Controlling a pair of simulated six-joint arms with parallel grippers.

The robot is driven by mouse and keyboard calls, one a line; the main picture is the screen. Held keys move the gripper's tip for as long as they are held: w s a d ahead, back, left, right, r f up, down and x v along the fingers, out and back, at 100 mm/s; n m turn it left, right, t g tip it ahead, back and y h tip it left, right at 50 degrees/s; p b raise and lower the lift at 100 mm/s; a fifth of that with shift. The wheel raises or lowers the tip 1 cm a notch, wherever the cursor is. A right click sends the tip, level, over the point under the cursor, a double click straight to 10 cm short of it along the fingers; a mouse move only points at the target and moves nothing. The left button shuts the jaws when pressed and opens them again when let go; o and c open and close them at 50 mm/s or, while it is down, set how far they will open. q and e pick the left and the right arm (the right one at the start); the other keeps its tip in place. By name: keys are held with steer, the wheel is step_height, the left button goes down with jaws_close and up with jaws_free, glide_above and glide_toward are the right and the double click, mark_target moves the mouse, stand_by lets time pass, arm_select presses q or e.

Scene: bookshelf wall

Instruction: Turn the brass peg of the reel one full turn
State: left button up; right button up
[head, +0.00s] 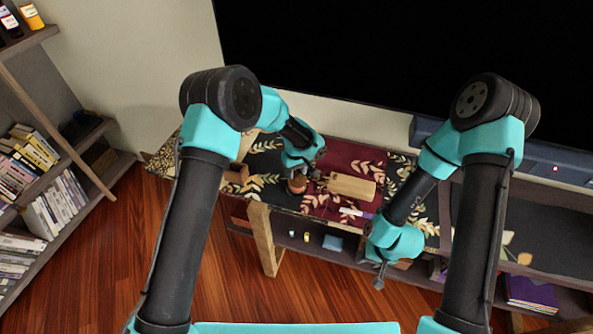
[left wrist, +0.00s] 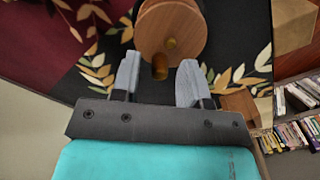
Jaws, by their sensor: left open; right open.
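The reel (left wrist: 172,28) shows in the left wrist view as a round wooden disc at the top centre. In the head view the reel (head: 297,186) is a small brown shape on the cloth, partly covered by my left gripper (head: 301,171). My right gripper (head: 378,281) hangs in front of the bench edge, apart from the reel; its fingers are small here.
A patterned cloth (head: 327,157) covers the bench. A pale wooden block (head: 352,186) and a white item (head: 350,211) lie right of the reel, a wooden piece (head: 236,173) left. A dark screen (head: 420,60) stands behind; a bookshelf (head: 60,165) is at left.

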mark_target(303, 182)
arm_select(q)
jaws_close()
stand_by(0.3)
steer(key=shift+d+m, duration=0.1)
steer(key=shift+m, duration=0.3)
steer(key=m, duration=0.4)
steer(key=shift+d, duration=0.4)
steer(key=m, duration=0.3)
steer(key=d+m, duration=0.1)
steer(key=m, duration=0.1)
steer(key=shift+s, duration=0.25)
steer(key=m, duration=0.4)
steer(key=shift+s+d, duration=0.1)
steer(key=shift+s, duration=0.15)
steer(key=m, duration=0.3)
steer(key=shift+s+d+m, duration=0.15)
steer(key=shift+s+m, duration=0.15)
steer(key=shift+m, duration=0.1)
steer(key=m, duration=0.3)
steer(key=s+m, duration=0.1)
steer(key=m, duration=0.2)
steer(key=shift+s, duration=0.1)
